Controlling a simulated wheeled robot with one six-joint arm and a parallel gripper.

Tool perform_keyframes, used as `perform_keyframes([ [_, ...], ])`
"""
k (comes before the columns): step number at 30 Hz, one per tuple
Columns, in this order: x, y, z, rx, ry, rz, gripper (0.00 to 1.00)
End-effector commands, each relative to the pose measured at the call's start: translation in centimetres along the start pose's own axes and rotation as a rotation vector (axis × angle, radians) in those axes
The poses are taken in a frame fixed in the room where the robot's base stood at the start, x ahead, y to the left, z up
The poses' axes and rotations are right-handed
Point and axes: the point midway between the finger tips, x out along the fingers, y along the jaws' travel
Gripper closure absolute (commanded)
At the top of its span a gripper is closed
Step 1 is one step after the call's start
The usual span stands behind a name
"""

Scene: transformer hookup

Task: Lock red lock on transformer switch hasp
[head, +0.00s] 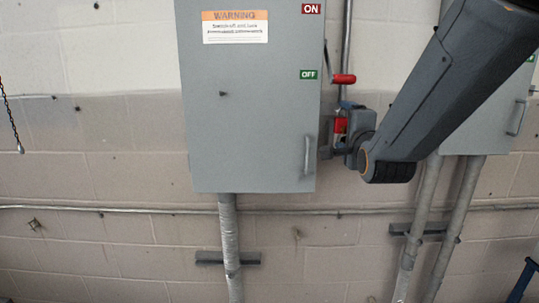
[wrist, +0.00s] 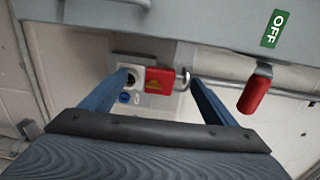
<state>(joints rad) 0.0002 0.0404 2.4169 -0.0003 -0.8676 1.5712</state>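The red lock (wrist: 160,79) shows in the wrist view between the fingers, its silver shackle (wrist: 184,80) pointing right. A gap shows on each side of the lock's body, and the right fingertip is close to the shackle. My gripper (wrist: 162,80) has its two blue fingers spread wide. In the head view the lock (head: 341,125) shows red at my gripper (head: 345,135), beside the lower right side of the grey transformer switch box (head: 250,110). The red switch handle (head: 343,78) is above, level with the OFF label (head: 307,74). I cannot make out the hasp clearly.
A pale plate with blue round marks (wrist: 125,97) is behind the lock. A vertical conduit (head: 346,30) runs along the box's right side. Another grey box (head: 490,120) stands to the right, behind my arm. The wall left of the switch box is mostly clear.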

Motion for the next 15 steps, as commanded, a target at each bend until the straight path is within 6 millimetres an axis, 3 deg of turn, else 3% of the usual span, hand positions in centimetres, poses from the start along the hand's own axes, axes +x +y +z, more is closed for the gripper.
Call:
perform_keyframes([
  [5, -0.3, -0.2, 0.0, 0.0, 0.0, -0.004, 0.19],
  [15, -2.7, -0.4, 0.0, 0.0, -0.001, -0.007, 0.19],
])
